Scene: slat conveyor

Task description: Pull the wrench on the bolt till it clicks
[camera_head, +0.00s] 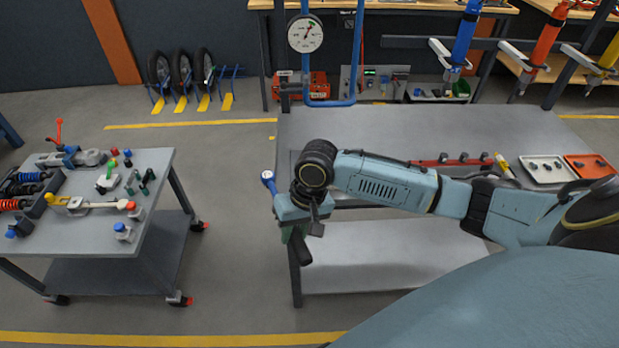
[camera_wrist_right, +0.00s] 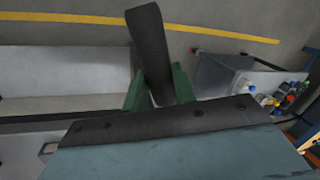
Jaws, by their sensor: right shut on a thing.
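My right gripper (camera_head: 297,232) is at the near left corner of the grey workbench, in the middle of the head view. In the right wrist view its green fingers (camera_wrist_right: 158,92) are shut on a thick black handle, which I take for the wrench (camera_wrist_right: 150,40). The wrench's dark handle end (camera_head: 300,250) sticks out below the gripper in the head view. A small round blue part with a pale face (camera_head: 268,177) shows just left of my wrist; I cannot tell whether it belongs to the wrench. The bolt is hidden. My left gripper is not in view.
The grey workbench (camera_head: 430,120) has a lower shelf (camera_head: 390,255), a white tray (camera_head: 540,172) and an orange tray (camera_head: 592,168). A cart (camera_head: 150,165) with tools and small parts stands at left. Open floor (camera_head: 235,255) lies between them.

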